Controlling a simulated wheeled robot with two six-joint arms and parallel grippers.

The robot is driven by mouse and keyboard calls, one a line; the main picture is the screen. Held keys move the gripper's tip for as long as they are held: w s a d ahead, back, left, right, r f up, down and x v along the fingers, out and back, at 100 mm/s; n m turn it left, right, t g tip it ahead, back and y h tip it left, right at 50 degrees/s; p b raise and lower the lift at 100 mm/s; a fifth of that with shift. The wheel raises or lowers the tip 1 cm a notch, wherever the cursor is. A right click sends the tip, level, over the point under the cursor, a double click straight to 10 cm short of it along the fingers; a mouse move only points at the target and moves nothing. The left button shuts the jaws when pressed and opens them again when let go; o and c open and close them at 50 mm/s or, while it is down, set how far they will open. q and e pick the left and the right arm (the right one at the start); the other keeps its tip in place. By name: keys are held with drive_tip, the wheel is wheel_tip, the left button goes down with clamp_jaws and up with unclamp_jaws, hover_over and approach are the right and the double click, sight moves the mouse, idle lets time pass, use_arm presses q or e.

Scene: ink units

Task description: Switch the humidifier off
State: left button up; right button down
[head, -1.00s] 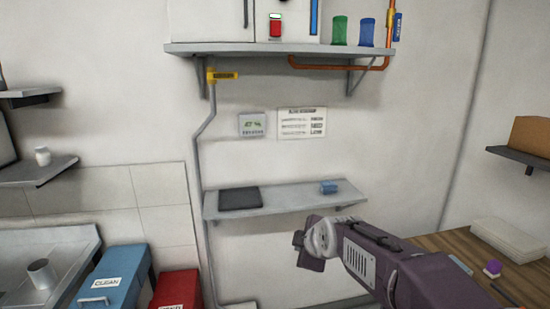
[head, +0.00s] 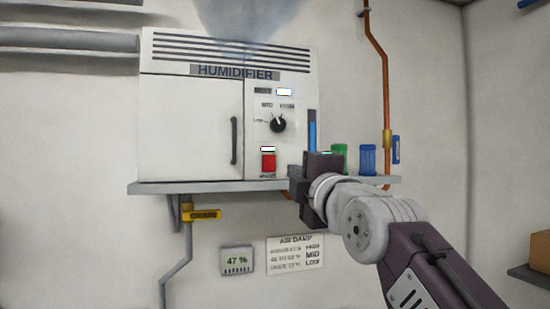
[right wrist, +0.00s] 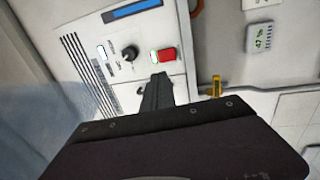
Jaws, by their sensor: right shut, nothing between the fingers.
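The humidifier (head: 190,125) is a white cabinet on a wall shelf in the head view. Bluish mist (head: 240,18) rises from its top. Its panel has a lit display (head: 284,92), a black dial (head: 278,124) and a red switch (head: 268,161) with a green-edged light above it. My right gripper (head: 322,160) is in front of the panel's lower right, to the right of the switch. In the right wrist view the shut, empty fingers (right wrist: 157,92) point toward the panel near the red switch (right wrist: 167,54); contact is not visible. My left gripper is out of view.
The shelf (head: 160,188) carries green (head: 339,156) and blue (head: 367,158) containers right of the humidifier. A copper pipe (head: 384,80) runs down the wall there. Below hang a 47 % meter (head: 237,261) and an air damp chart (head: 295,253). The wall left of these is mostly bare.

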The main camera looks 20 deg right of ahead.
drive_tip(key=p, duration=0.6)
approach(271, 160)
drive_tip(key=r, duration=0.1)
drive_tip(key=w+p, duration=0.1)
drive_tip(key=w, duration=0.2)
drive_tip(key=w+p, duration=0.2)
drive_tip(key=w, duration=0.1)
drive_tip(key=shift+w+a+r, duration=0.1)
drive_tip(key=shift+w+a, duration=0.1)
drive_tip(key=shift+w, duration=0.2)
